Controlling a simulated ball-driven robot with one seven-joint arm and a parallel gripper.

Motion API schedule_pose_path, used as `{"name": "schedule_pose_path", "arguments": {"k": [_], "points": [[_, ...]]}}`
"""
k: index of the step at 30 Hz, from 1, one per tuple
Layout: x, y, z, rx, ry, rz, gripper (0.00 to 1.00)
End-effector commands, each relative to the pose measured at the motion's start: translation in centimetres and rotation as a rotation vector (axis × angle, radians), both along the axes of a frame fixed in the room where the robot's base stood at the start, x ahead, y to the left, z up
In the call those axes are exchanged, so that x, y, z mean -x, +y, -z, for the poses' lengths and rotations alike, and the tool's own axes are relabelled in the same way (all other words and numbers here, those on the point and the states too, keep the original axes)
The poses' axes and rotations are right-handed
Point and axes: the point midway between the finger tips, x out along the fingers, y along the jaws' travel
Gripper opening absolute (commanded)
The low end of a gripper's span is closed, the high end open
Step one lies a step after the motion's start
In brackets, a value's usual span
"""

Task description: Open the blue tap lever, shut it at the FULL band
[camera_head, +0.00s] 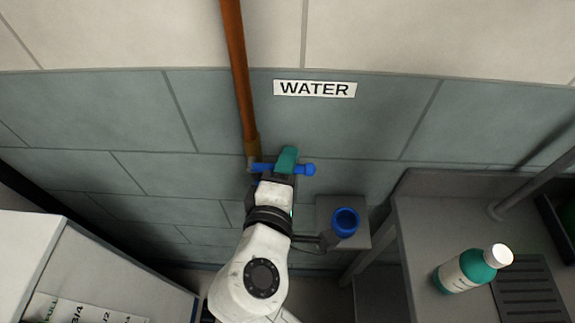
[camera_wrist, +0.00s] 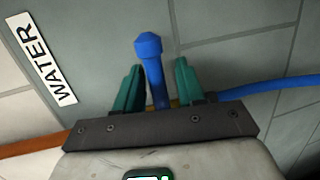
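The blue tap lever (camera_head: 308,169) is at the lower end of the copper pipe, pointing right in the head view. My gripper (camera_head: 287,160) is at the lever. In the wrist view the lever (camera_wrist: 151,70) stands between my two teal fingers (camera_wrist: 158,82), with a gap on each side. The gripper is open around the lever and not shut on it. My gripper hides part of the tap body. A gauge label (camera_head: 85,312) reading FULL, 3/4 and 1/2 shows at the lower left, partly cut off. I cannot tell the water level.
A copper pipe (camera_head: 238,75) runs down the wall left of a WATER sign (camera_head: 315,88). A blue ring-shaped fitting (camera_head: 345,221) is right of my arm. A blue hose (camera_wrist: 275,86) shows in the wrist view. A teal bottle (camera_head: 466,271) is on the grey counter (camera_head: 420,220).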

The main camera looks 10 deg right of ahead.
Motion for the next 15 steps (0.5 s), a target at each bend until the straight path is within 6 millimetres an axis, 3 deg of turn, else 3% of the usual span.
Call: {"name": "schedule_pose_path", "arguments": {"k": [9, 15], "points": [[0.2, 0.1, -0.1, 0.001, -0.002, -0.001, 0.42], [2.6, 1.1, -0.5, 0.0, -0.002, -0.004, 0.42]]}}
